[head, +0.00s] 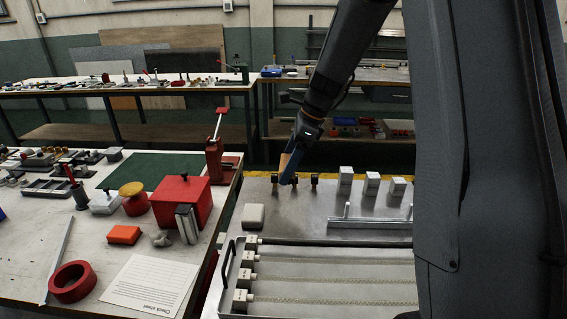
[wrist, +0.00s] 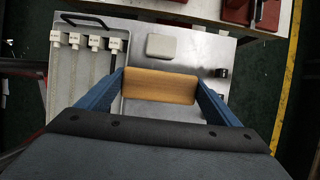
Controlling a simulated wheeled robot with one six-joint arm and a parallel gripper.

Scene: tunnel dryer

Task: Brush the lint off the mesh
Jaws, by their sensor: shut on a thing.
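My gripper (head: 289,172) has blue fingers and is shut on a wooden block, probably the back of a brush (wrist: 160,86). It holds the brush over the grey metal table, near its far left part; in the head view the fingers mostly cover it. No bristles show. A shallow metal tray (head: 335,311) at the front of the table has several long pale strips, perhaps the mesh, with white end blocks (head: 247,258). The tray also shows at left in the wrist view (wrist: 77,25). The brush is apart from the strips. I cannot make out lint.
A white block (head: 253,217) lies between brush and tray. Several white blocks (head: 371,183) and a metal rail (head: 372,223) stand to the right. Small dark fixtures (head: 314,182) are beside my gripper. A cluttered bench with a red box (head: 180,201) is at left.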

